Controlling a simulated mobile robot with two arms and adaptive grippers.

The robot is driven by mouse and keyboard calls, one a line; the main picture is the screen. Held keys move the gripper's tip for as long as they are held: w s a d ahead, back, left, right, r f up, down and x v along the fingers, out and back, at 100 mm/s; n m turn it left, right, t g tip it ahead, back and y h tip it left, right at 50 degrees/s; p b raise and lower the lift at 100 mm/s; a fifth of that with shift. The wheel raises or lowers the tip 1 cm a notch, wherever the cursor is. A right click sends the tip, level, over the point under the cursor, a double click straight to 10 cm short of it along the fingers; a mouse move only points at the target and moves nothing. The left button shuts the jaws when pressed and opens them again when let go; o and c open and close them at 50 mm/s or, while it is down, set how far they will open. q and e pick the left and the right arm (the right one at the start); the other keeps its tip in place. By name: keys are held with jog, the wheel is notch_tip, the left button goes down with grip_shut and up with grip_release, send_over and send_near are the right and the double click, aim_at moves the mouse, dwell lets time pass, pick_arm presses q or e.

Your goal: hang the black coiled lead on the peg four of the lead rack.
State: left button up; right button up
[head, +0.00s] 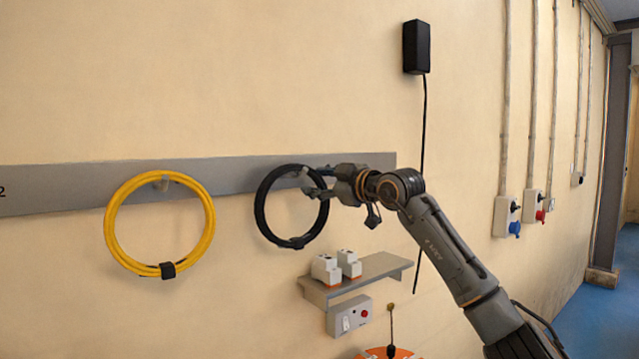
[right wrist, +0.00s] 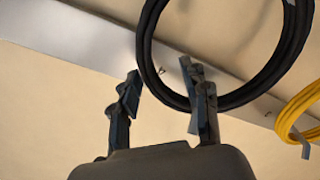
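The black coiled lead (head: 260,210) is upright against the grey lead rack (head: 237,184), its black tie at the bottom. It also shows in the right wrist view (right wrist: 145,50). My right gripper (head: 312,183) is at the coil's upper right side. In the right wrist view its two fingers (right wrist: 163,95) stand apart, with part of the coil's rim in the gap and one finger overlapping the loop. They do not look clamped on it. Small pegs show on the rack in that view; I cannot tell whether one bears the coil. My left gripper is not in view.
A yellow coiled lead (head: 110,226) hangs on the rack to the left, near a "2" marking. Below is a small grey shelf (head: 375,272) with white blocks, and a switch box (head: 348,316). A black box (head: 417,47) with a hanging cable is on the wall above.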

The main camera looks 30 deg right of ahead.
jog(key=s+d, duration=0.1)
jog(key=s, duration=1.1)
jog(key=shift+d+r, duration=0.2)
jog(key=shift+d, duration=0.05)
